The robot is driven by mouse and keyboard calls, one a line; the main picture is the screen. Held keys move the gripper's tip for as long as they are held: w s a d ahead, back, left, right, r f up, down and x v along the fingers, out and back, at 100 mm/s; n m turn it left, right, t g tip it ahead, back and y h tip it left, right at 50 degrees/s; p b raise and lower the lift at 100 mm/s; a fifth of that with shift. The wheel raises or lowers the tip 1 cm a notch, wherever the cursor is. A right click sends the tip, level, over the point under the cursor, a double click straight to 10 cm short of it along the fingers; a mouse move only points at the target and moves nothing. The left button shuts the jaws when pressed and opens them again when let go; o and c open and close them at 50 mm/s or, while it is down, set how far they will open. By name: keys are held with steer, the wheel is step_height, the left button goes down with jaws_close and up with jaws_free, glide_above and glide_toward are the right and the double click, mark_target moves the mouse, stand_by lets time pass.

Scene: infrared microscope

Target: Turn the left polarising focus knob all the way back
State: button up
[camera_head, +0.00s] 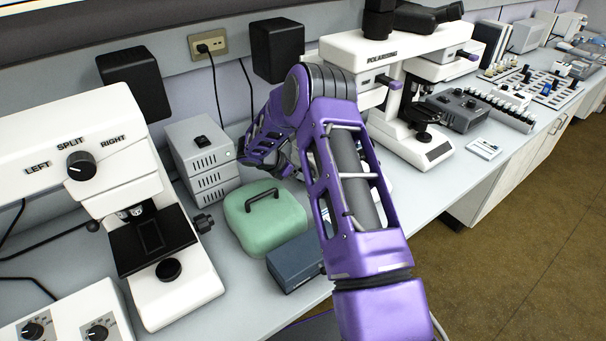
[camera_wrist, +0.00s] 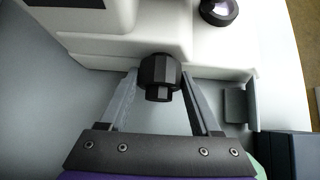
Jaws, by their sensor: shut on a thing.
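The white microscope labelled POLARISING (camera_head: 385,55) stands on the bench behind my purple arm in the head view. In the wrist view, the black faceted focus knob (camera_wrist: 158,71) sticks out from the white microscope body (camera_wrist: 110,35). My gripper (camera_wrist: 161,82) has one grey finger on each side of the knob and is shut on it. The knob's turn position cannot be read.
A green case (camera_head: 262,222) and a dark blue box (camera_head: 297,262) lie on the bench left of my arm. Grey stacked units (camera_head: 203,160) stand behind. Another white microscope (camera_head: 75,140), labelled LEFT, SPLIT and RIGHT, is at left. A black control box (camera_head: 458,110) sits right of the polarising microscope.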

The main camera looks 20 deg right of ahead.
steer(key=shift+w+f+n+g+h, duration=0.15)
steer(key=shift+n+g+h, duration=0.4)
steer(key=shift+g, duration=0.85)
steer(key=shift+n+g+b, duration=0.35)
steer(key=shift+g+b, duration=0.05)
steer(key=shift+b, duration=0.05)
steer(key=o, duration=1.4)
steer(key=shift+c, duration=0.2)
steer(key=v, duration=1.2)
